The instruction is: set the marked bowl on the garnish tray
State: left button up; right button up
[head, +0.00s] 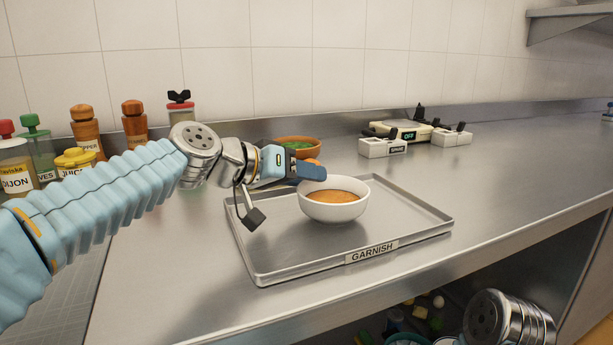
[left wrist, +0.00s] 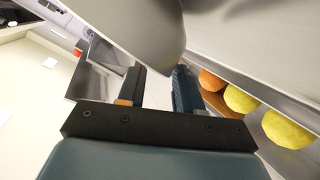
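A white bowl (head: 333,210) with orange-brown contents stands upright on the garnish tray (head: 280,270), a metal tray with a GARNISH label on its front rim. I see no distinct mark on the bowl. My left gripper (head: 312,170) reaches in from the left, with its fingertips at the bowl's left rim. In the left wrist view, its two fingers (left wrist: 157,88) are apart with a gap between them. A large grey rounded surface fills the top there; I cannot tell for sure what it is. My right gripper is out of view.
A brown bowl with green contents (head: 297,143) stands behind the tray. Bottles and shakers (head: 86,130) stand at the left. A scale (head: 400,130) and small white boxes (head: 382,147) stand at the back. Counter right of the tray is clear. Yellow round items (left wrist: 240,98) show in the wrist view.

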pick_arm(q)
jog(key=v, duration=1.1)
jog(key=shift+a+b, duration=0.2)
jog(key=shift+b, duration=0.2)
jog(key=shift+s+r, duration=0.1)
jog(key=shift+s, duration=0.05)
